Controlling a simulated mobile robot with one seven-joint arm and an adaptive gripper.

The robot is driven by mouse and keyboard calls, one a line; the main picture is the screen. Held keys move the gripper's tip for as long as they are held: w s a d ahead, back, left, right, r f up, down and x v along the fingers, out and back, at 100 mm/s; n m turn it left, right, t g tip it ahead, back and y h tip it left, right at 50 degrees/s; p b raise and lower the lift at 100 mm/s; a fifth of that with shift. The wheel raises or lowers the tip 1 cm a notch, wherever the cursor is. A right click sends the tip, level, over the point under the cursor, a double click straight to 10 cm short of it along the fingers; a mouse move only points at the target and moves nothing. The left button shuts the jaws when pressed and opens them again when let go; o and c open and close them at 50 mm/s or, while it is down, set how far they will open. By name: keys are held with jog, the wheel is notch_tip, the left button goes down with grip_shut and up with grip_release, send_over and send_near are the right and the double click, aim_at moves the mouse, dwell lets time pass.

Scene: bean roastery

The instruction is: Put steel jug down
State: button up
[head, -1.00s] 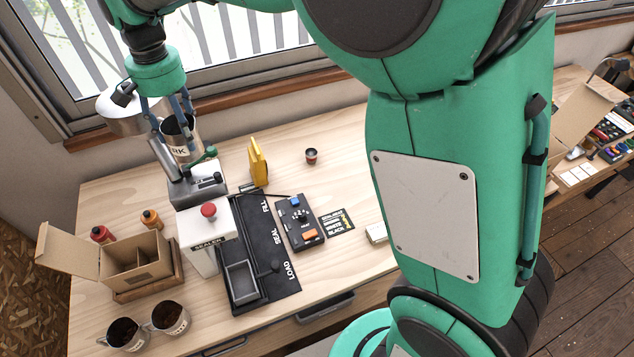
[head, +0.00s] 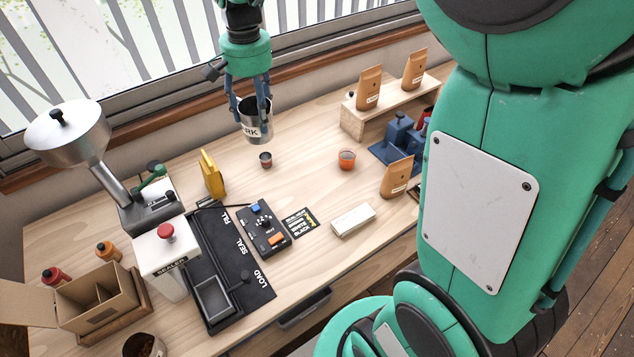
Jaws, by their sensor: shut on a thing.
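The steel jug (head: 256,128) is a metal cup with a label ending in "RK", upright in the head view near the back of the workbench. My gripper (head: 250,100) is shut on it from above, with a finger on each side. The jug appears to be above the bench top behind a small dark cup (head: 266,160); I cannot tell whether its base touches the wood. The pale wooden workbench (head: 325,190) has bare surface around and to the right of the jug.
A grinder with a steel hopper (head: 70,135), a yellow pouch (head: 212,174) and a sealer (head: 165,250) stand left. A control box (head: 262,228) lies in front.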

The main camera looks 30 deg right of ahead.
jog(key=s+d+f+m, duration=0.1)
jog(key=s+d+m, duration=0.1)
jog(key=s+d, duration=0.45)
jog(key=s+d+f+m, duration=0.1)
jog(key=s+d, duration=0.3)
jog(key=d, duration=0.5)
notch_tip(320, 180, down, 30)
jog(key=shift+a+b, duration=0.25)
jog(key=shift+b, duration=0.05)
jog(key=shift+w, duration=0.1)
jog(key=w+d, duration=0.2)
jog(key=w, duration=0.5)
jog(key=w+d+f+b, duration=0.1)
jog(key=w+d, duration=0.2)
jog(key=w, duration=0.5)
jog(key=shift+d+f, duration=0.3)
jog(key=shift+d, duration=0.05)
jog(key=shift+s, duration=0.1)
jog(key=shift+f, duration=0.1)
jog(key=shift+f+b, duration=0.4)
jog(key=shift+f, duration=1.25)
